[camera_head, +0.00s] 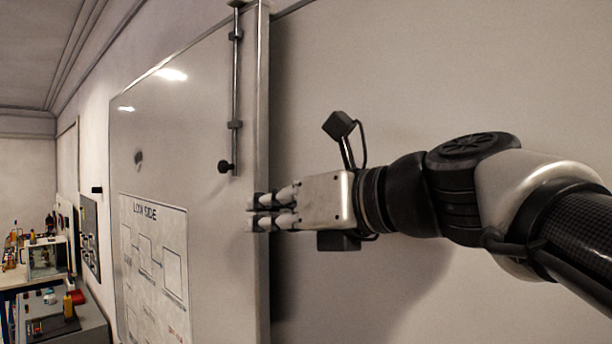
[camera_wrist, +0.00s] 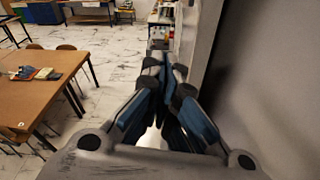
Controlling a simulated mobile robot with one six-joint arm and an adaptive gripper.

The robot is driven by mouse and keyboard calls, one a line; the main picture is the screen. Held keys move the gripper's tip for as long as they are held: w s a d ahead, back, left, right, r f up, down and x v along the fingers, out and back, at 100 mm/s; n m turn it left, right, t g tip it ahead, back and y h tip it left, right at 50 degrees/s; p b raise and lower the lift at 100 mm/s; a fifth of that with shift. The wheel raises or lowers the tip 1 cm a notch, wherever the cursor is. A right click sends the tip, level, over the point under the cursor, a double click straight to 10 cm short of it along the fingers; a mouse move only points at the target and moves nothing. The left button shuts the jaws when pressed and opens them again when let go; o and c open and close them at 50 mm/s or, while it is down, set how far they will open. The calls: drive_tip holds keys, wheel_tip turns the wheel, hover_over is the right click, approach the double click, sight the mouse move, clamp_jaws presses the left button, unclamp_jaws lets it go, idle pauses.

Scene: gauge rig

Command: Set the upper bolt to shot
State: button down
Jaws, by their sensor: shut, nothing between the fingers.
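The upper bolt (camera_head: 235,85) is a thin vertical rod near the right edge of a pale panel (camera_head: 195,140) in the head view. Brackets hold it, and a black knob (camera_head: 225,167) sits at its lower end. My gripper (camera_head: 250,214) points left, below and to the right of the knob, apart from it. Its fingers are shut and empty, close to the panel's edge. In the wrist view my gripper (camera_wrist: 165,70) shows its closed fingers near the panel's side. The bolt cannot be made out in the wrist view.
A printed sheet (camera_head: 155,260) is on the panel's lower part. A bench with small items (camera_head: 40,260) stands at the far left. The wrist view shows brown tables (camera_wrist: 45,85) and open tiled floor. A plain wall (camera_head: 400,70) is behind my arm.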

drive_tip(key=shift+r, duration=0.25)
drive_tip(key=shift+d, duration=0.1)
drive_tip(key=x, duration=1.1)
drive_tip(key=r, duration=0.1)
drive_tip(key=d+r+p, duration=0.1)
drive_tip(key=r+p, duration=0.1)
drive_tip(key=r, duration=0.1)
drive_tip(key=shift+s+d, duration=0.15)
drive_tip(key=shift+d, duration=0.25)
drive_tip(key=shift+r, duration=0.1)
